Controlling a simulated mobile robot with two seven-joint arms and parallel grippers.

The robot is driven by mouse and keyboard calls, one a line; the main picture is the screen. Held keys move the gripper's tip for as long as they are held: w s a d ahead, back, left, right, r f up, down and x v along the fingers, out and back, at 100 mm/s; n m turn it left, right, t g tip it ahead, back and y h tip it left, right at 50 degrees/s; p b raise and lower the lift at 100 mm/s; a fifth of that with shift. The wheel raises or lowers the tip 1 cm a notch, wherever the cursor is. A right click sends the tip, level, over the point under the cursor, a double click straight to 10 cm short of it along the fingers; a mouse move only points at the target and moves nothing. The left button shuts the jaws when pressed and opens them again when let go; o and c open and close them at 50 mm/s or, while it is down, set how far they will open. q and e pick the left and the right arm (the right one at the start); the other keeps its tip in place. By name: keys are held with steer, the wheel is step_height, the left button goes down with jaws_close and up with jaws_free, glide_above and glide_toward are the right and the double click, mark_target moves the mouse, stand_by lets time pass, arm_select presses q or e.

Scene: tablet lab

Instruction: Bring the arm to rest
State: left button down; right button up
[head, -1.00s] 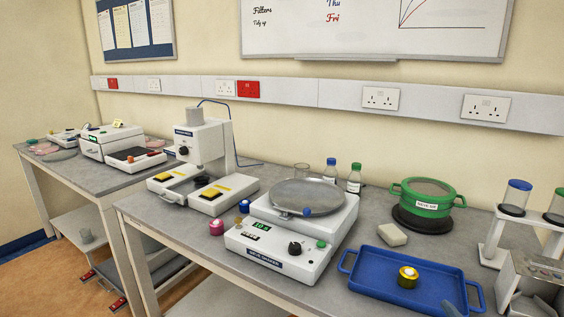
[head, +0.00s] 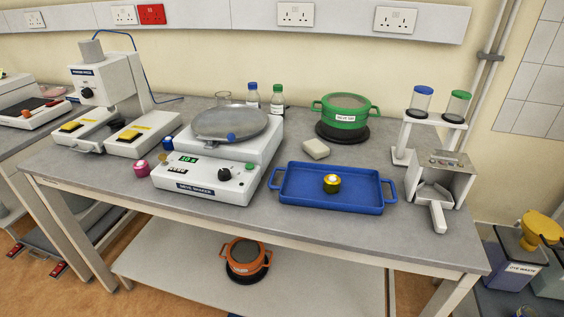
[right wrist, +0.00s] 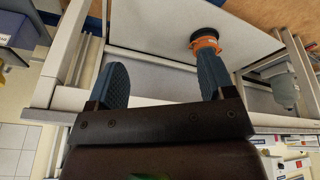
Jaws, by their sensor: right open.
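My right gripper (right wrist: 155,82) shows in the right wrist view. Its two blue-grey fingers are wide apart with nothing between them. Beyond the fingers are the bench frame and the pale lower shelf (right wrist: 150,42). An orange pot-like vessel (right wrist: 207,42) on a dark base lies beyond the right-hand finger, apart from it. Neither gripper shows in the head view, and my left gripper is in no view.
A waste bin (head: 515,262) stands at the right. The bench's front strip is clear.

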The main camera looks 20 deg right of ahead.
steer(key=w+f+t, duration=0.7)
steer(key=f+t, duration=0.1)
steer(key=f, duration=0.2)
steer(key=shift+f+n+y, duration=0.35)
steer(key=shift+n+y, duration=0.05)
